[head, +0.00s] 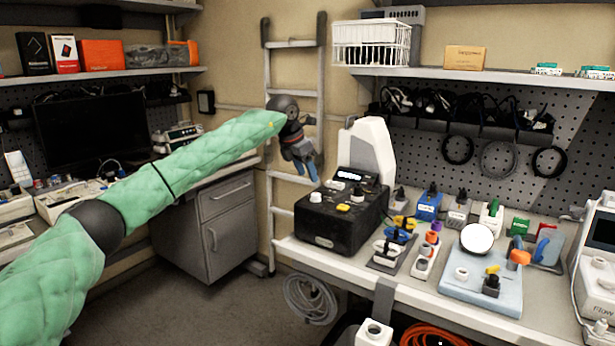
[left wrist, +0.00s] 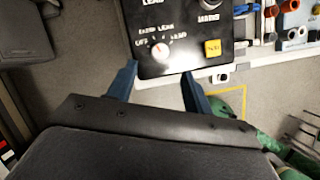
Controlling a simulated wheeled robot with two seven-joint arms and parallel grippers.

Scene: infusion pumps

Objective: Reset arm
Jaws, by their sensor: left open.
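My left arm, in a green padded sleeve, reaches in from the left in the head view. Its gripper (head: 304,163) hangs in front of the ladder, left of the black box-shaped device (head: 342,226) on the right bench. In the left wrist view the two blue fingers (left wrist: 160,86) are apart with nothing between them. Beyond them shows the black device's panel (left wrist: 150,30) with a white knob (left wrist: 160,50) and a yellow button (left wrist: 212,48). My right gripper is in neither view.
A grey ladder (head: 272,216) leans on the wall behind the gripper. The right bench (head: 410,283) holds a white device (head: 368,148), connectors and a light-blue board (head: 455,290). A grey cabinet (head: 213,232) stands under the left bench. The floor (head: 230,295) between benches is clear.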

